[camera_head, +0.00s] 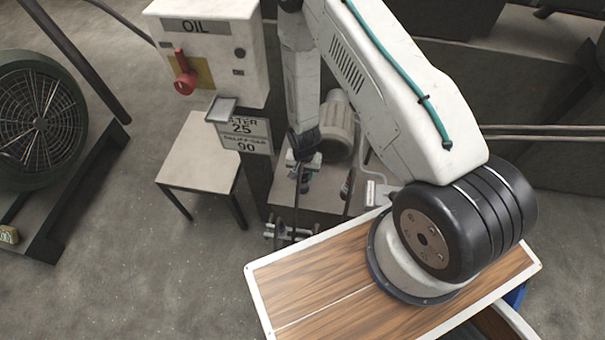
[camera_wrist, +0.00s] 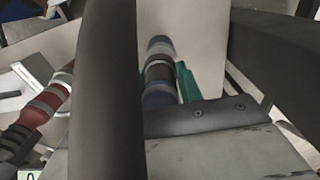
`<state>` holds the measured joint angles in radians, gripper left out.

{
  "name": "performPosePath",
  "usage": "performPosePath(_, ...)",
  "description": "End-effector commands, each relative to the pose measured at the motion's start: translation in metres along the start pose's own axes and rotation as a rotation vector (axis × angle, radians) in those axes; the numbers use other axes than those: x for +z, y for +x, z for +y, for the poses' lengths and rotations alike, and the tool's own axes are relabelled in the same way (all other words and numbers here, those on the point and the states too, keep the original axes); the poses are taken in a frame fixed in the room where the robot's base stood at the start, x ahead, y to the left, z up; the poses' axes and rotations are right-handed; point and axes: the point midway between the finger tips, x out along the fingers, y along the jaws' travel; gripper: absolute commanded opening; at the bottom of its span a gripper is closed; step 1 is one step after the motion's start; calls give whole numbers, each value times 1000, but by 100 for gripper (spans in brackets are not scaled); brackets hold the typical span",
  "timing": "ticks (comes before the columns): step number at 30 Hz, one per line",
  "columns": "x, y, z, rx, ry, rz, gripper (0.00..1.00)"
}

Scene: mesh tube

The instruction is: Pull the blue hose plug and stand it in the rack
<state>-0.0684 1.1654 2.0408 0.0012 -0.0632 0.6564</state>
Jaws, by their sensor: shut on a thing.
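The blue hose plug (camera_wrist: 158,96) shows in the wrist view as a dark blue and black banded cylinder, beside a teal finger of my gripper (camera_wrist: 172,82). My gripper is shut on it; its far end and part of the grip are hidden. In the head view my gripper (camera_head: 304,162) is small, at the lower end of the arm, with a bit of blue (camera_head: 305,186) just under it. A red plug with grey bands (camera_wrist: 42,104) is at the left of the wrist view, apart from my gripper. I cannot clearly make out the rack in either view.
A white OIL box (camera_head: 215,60) with a red handle stands behind, left of my arm. A pale table (camera_head: 200,165) is to its lower left. A caged fan (camera_head: 38,120) is at far left. A thick dark bar (camera_wrist: 108,90) crosses the wrist view.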

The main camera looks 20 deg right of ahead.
Motion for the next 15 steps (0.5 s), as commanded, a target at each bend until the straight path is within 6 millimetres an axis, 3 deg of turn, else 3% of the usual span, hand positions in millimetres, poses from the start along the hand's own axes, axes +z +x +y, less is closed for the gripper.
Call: performPosePath(15, -1, -22, -1, -1, 0, 2, 0)
